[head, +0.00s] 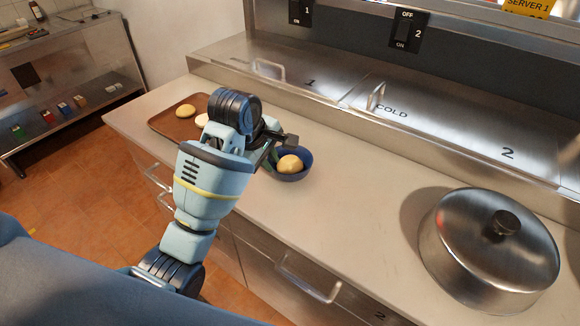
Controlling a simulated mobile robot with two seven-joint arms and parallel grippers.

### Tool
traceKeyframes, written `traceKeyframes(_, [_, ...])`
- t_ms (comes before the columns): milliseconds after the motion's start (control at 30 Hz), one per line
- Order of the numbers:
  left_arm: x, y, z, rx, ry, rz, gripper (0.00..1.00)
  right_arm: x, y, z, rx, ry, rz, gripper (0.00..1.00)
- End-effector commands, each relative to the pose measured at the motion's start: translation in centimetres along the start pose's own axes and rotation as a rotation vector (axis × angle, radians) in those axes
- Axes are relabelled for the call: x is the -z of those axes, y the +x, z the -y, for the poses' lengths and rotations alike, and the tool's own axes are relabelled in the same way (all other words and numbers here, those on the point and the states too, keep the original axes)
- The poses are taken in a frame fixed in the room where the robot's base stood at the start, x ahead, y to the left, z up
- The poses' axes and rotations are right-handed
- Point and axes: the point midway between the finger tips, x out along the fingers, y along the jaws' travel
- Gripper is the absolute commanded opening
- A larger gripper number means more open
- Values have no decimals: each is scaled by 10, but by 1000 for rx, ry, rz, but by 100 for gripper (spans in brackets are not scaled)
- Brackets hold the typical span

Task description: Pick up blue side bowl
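The blue bowl (293,177) stands upright on the pale counter, left of the picture's middle. A round yellowish bun-like item (290,164) lies in it. My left gripper (277,152) is at the bowl's left and back rim, with a dark finger reaching over that rim. My wrist hides part of the gripper and the bowl's left side. I cannot tell whether the fingers touch the bowl or how far apart they are. My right gripper is not in the picture.
A brown tray (163,124) with bun-like rounds lies on the counter (345,215) behind my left arm. A large metal dome lid (487,250) stands at the right. Steel cold-well covers with handles line the back. The counter between bowl and dome is clear.

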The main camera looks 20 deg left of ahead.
Motion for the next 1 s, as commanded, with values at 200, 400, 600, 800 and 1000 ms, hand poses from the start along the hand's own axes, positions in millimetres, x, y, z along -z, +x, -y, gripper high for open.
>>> traceKeyframes(200, [1, 32, 0, 6, -1, 0, 15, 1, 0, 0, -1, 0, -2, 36])
traceKeyframes(400, [1, 44, 0, 3, -1, 0, 15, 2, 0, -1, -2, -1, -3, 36])
traceKeyframes(600, [1, 44, 0, 3, 0, 0, 13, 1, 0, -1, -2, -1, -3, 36])
traceKeyframes(800, [1, 44, 0, 3, 0, 0, 0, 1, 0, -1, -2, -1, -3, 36])
traceKeyframes(1000, [1, 43, -1, 1, 0, 0, 0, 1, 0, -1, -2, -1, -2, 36])
